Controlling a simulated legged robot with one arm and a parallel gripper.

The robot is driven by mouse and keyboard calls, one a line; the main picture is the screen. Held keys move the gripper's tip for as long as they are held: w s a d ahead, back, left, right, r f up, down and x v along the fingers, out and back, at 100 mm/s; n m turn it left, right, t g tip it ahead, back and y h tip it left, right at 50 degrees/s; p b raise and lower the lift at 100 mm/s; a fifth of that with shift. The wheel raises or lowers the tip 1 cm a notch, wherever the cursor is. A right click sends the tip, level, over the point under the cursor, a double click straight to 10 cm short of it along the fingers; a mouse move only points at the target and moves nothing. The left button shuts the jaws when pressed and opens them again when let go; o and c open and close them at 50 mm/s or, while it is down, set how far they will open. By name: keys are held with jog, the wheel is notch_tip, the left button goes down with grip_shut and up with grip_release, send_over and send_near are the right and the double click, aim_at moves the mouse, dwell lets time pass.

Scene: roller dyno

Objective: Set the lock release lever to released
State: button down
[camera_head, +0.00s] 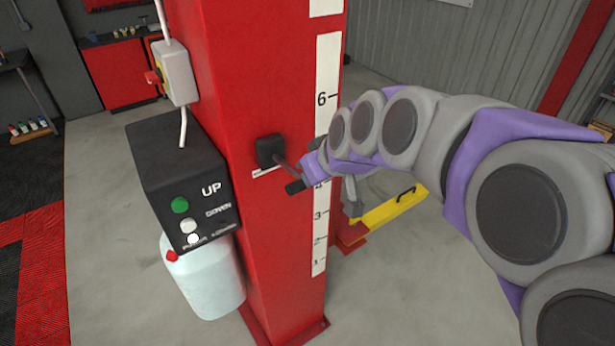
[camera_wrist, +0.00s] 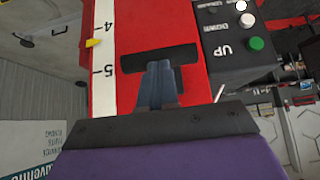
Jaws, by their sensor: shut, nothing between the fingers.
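The lock release lever (camera_head: 287,169) comes out of a black mount (camera_head: 270,150) on the red post and slants down to the right. It ends in a black grip (camera_head: 295,187). My gripper (camera_head: 308,170) is beside the lever's outer end, small and partly hidden by my arm. In the wrist view, my gripper's fingers (camera_wrist: 158,80) are together, with a black bar (camera_wrist: 133,63), seemingly the lever's grip, across their tips. Nothing shows between the fingers. I cannot tell whether they touch the bar.
The red post (camera_head: 225,95) carries a white number scale (camera_head: 320,215). A black control box (camera_head: 160,155) with UP and DOWN buttons is at its left, above a white tank (camera_head: 205,280). A yellow lift arm (camera_head: 390,210) lies low behind. Grey floor is open at lower right.

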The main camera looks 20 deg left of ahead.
notch_tip(320, 180, down, 8)
jog(key=t+y+b, duration=0.2)
jog(key=y+b, duration=0.1)
jog(key=b, duration=0.5)
jog(key=shift+s+d+r, duration=0.15)
jog(key=shift+s+d, duration=0.2)
jog(key=shift+d, duration=0.05)
jog(key=v, duration=1.3)
jog(key=shift+s+a+r+p, duration=0.2)
jog(key=shift+s+r+p, duration=0.1)
jog(key=shift+p, duration=0.15)
